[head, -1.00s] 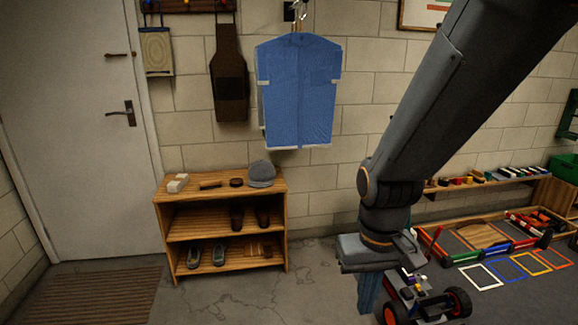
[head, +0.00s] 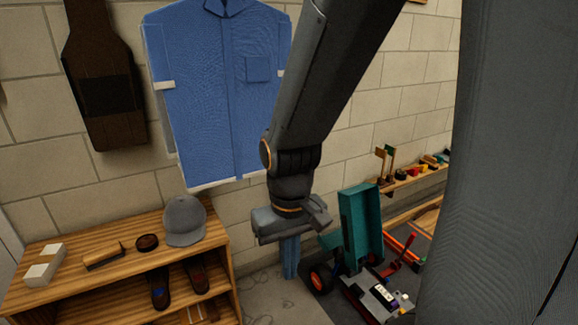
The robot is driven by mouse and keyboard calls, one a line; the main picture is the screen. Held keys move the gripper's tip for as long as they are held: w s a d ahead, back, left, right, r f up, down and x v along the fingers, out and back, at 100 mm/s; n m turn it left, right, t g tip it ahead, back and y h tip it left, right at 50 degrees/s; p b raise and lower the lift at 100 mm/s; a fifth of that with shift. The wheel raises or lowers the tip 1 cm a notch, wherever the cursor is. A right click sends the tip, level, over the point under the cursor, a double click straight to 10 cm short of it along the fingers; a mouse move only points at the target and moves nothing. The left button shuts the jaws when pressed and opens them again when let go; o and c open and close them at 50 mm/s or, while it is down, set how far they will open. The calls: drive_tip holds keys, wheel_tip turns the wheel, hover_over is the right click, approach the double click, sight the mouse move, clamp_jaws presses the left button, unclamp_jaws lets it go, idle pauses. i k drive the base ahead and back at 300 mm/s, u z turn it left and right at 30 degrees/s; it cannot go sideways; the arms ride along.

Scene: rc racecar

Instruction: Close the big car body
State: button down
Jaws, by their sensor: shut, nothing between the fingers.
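The big car's teal body (head: 360,226) stands tipped up, nearly upright, over the far side of its chassis. The open chassis (head: 372,296) shows electronics inside and a black wheel with a red hub (head: 320,280) at its left. The chassis's near right side runs behind a large grey part of mine. My gripper (head: 290,276) points down with its blue fingers shut and empty. It appears just left of the raised body and the wheel in the picture. I cannot tell its distance from them, but no contact shows.
A wooden shelf unit (head: 215,246) with a grey cap (head: 184,221) and shoes stands at left. A blue shirt (head: 222,95) hangs on the wall behind my arm. A narrow wall shelf (head: 412,176) holds small items at right. Some bare floor shows below my gripper.

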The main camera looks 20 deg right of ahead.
sight(359, 206)
drive_tip(key=i, duration=0.95)
drive_tip(key=z, duration=0.95)
